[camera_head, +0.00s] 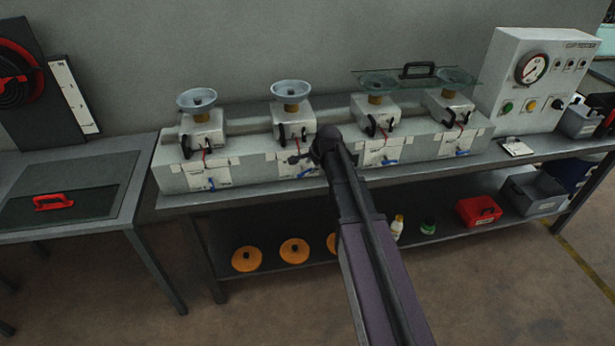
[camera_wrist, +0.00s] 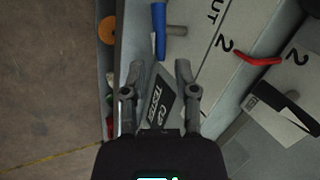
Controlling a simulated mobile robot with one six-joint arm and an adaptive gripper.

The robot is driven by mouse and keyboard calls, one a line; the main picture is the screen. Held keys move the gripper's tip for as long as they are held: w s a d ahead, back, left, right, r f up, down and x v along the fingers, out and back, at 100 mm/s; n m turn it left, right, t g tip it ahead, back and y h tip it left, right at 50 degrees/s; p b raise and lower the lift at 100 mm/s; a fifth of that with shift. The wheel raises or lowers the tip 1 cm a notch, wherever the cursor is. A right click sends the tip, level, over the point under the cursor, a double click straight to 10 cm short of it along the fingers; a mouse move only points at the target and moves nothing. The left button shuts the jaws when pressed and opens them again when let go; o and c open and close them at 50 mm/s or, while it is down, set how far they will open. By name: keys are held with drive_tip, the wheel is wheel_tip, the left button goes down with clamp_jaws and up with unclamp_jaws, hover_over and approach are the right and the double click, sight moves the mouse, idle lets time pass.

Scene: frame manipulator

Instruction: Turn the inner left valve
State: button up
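Several valve stations stand in a row on the grey bench, each with a blue lever low on its front and a red lever above. In the wrist view, the blue lever (camera_wrist: 159,30) lies just beyond my open, empty fingers, near the lettering "OUT 2". No contact with it is visible. My arm hides part of the second and third stations.
Bowls (camera_head: 291,91) top the left stations; a glass plate with a black handle (camera_head: 418,70) covers the right ones. A tester box (camera_head: 533,80) stands at the right end. The lower shelf holds orange lids (camera_head: 294,250) and a red box (camera_head: 478,211). Floor in front is clear.

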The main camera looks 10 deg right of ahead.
sight(309, 170)
drive_tip(key=shift+b+x, duration=2.2)
drive_tip(key=shift+x, duration=0.65)
clamp_jaws()
